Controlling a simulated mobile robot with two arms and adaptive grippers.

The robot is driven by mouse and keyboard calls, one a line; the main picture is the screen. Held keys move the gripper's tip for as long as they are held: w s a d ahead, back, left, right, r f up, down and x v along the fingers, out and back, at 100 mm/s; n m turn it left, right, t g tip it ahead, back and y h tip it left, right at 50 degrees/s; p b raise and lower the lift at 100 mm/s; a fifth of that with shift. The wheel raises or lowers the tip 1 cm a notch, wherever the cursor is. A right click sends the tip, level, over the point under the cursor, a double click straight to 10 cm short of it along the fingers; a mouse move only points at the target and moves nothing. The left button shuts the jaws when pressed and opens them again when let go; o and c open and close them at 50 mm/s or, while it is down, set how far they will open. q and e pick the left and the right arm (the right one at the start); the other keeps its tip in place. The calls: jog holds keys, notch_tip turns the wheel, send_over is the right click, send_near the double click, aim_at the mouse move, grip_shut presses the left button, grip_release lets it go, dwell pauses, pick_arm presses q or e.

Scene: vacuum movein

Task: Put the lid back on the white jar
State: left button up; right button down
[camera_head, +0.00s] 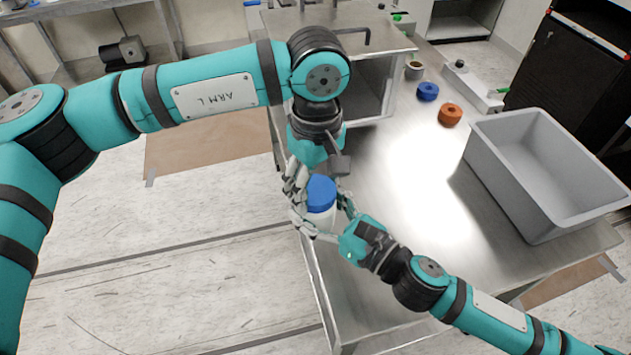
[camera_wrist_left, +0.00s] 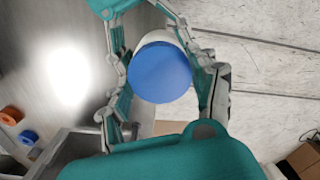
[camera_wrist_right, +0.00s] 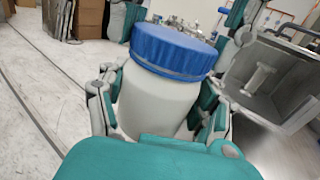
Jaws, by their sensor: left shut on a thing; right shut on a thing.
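The white jar (camera_head: 319,218) is held upright or nearly so off the front left edge of the metal table. The blue lid (camera_head: 321,189) sits on its mouth; the right wrist view shows the lid (camera_wrist_right: 172,50) over the jar body (camera_wrist_right: 155,102), slightly tilted in that picture. My left gripper (camera_head: 318,196) comes from above, its fingers shut on the lid; its wrist view shows the lid's top (camera_wrist_left: 160,73) between them. My right gripper (camera_head: 326,222) is shut around the jar body from the side. Whether the lid is fully seated or threaded cannot be told.
A grey bin (camera_head: 545,175) stands on the right of the metal table (camera_head: 400,225). A blue ring (camera_head: 428,92), an orange ring (camera_head: 450,115) and a small cup (camera_head: 414,70) lie farther back. A metal box-like shelf (camera_head: 370,90) stands behind my left arm. The table's middle is clear.

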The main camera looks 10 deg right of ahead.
pick_arm(q)
jog(key=m, duration=0.4)
jog(key=shift+m, duration=0.4)
jog(key=o, duration=1.4)
notch_tip(320, 180, up, 12)
jog(key=shift+d, duration=0.1)
